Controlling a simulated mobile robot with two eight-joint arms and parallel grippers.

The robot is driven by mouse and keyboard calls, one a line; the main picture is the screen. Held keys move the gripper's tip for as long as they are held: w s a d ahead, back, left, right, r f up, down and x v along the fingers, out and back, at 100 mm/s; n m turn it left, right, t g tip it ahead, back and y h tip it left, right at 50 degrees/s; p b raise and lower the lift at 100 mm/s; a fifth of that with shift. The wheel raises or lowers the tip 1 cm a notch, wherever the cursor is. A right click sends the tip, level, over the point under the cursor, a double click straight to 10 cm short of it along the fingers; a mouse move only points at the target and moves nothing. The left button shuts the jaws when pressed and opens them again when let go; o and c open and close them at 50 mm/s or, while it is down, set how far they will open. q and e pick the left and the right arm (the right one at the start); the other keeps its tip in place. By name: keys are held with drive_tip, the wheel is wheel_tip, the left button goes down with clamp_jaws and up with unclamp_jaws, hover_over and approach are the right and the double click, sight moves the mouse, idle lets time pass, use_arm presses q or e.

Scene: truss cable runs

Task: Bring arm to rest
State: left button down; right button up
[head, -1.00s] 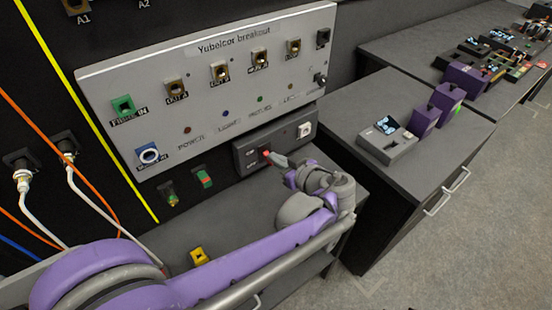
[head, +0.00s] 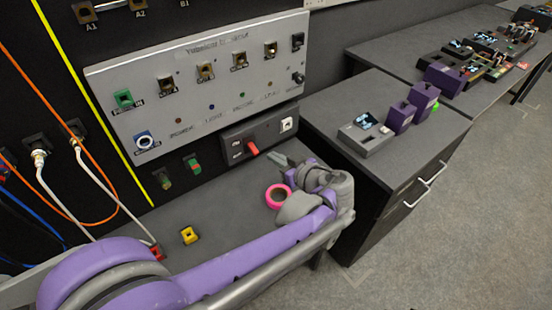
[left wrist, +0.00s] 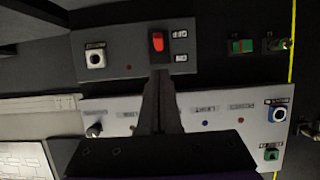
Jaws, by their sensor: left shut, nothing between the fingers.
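My left arm crosses the head view from the lower left. Its gripper (head: 275,158) is shut and empty, just right of and apart from the red switch (head: 252,148) on the small grey switch box (head: 232,147). In the left wrist view my shut fingers (left wrist: 160,78) point at the same box (left wrist: 125,60), with the red switch (left wrist: 157,41) beyond their tips. My right gripper is in neither view.
The grey breakout panel (head: 220,85) stands behind the bench. A pink tape ring (head: 278,197) and a yellow part (head: 189,235) lie on the bench near my arm. A cabinet (head: 400,170) stands at the right, with open floor (head: 460,230) before it.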

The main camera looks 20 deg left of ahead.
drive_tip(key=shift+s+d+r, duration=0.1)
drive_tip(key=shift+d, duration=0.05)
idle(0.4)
